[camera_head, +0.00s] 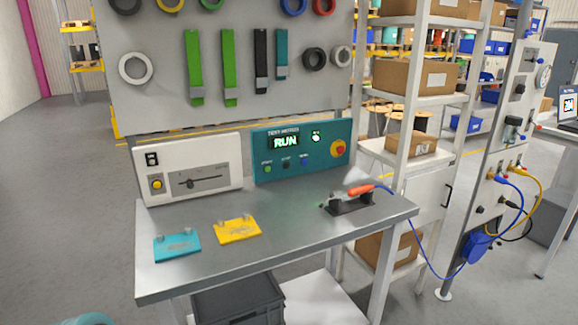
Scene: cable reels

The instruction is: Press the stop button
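A teal control panel (322,168) stands at the back of the metal workbench (290,240). Its display (286,142) shows "RUN" in green. Below the display is a row of small buttons: a green one (267,169), a black one (286,164) and a blue one (304,160). Their labels are too small to read surely. At the panel's right is a red mushroom button (338,148) on a yellow base. A small green-lit display (316,136) sits above the row. Neither of my grippers is in view.
A white box (190,170) with a slider and yellow button stands left of the panel. Teal (177,247) and yellow (237,230) plates lie in front. An orange-handled tool (360,190) rests in a black holder at right. The front middle of the bench is clear.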

